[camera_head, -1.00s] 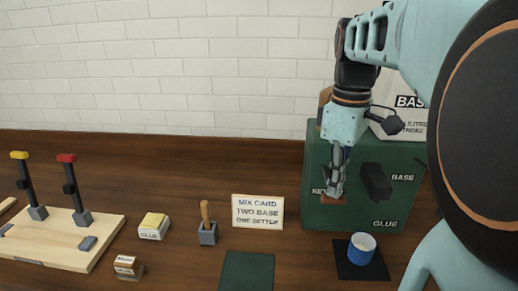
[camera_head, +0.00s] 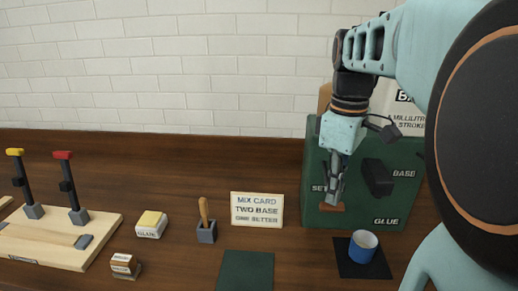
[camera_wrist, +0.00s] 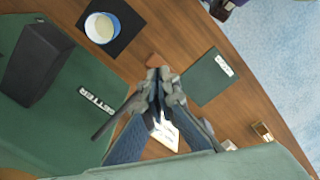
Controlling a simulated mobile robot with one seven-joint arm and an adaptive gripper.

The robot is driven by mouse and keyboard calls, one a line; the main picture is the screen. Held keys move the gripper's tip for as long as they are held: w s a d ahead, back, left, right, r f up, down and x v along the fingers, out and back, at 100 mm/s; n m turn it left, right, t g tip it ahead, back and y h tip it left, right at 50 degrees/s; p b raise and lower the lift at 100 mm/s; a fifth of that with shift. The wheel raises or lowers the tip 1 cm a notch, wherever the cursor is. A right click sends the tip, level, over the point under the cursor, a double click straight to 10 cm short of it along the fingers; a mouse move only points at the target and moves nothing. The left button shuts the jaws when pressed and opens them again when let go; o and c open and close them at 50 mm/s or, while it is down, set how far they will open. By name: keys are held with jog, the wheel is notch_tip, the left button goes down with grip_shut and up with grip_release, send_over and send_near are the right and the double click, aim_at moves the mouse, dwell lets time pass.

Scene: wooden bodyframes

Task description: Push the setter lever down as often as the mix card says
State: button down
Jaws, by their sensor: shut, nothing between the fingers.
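The mix card (camera_head: 257,209) stands on the bench and reads "TWO BASE, ONE SETTER". The green glue box (camera_head: 394,205) at the right carries a dark base lever (camera_head: 377,178) and a small orange-brown setter lever (camera_head: 331,208). My gripper (camera_head: 334,198) is shut and empty, pointing down with its fingertips at the setter lever, seemingly touching its top. The "SETTER" label is partly hidden by my gripper in the head view.
A blue cup (camera_head: 363,246) stands on a dark mat below the box. A green mat (camera_head: 246,270), a brush in a grey holder (camera_head: 206,230), a glaze block (camera_head: 151,224) and a wooden board with clamps (camera_head: 60,240) lie to the left. A bag stands behind the box.

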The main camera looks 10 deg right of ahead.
jog(key=shift+r+p, duration=2.9)
jog(key=shift+r, duration=0.4)
notch_tip(320, 180, up, 5)
jog(key=p, duration=0.4)
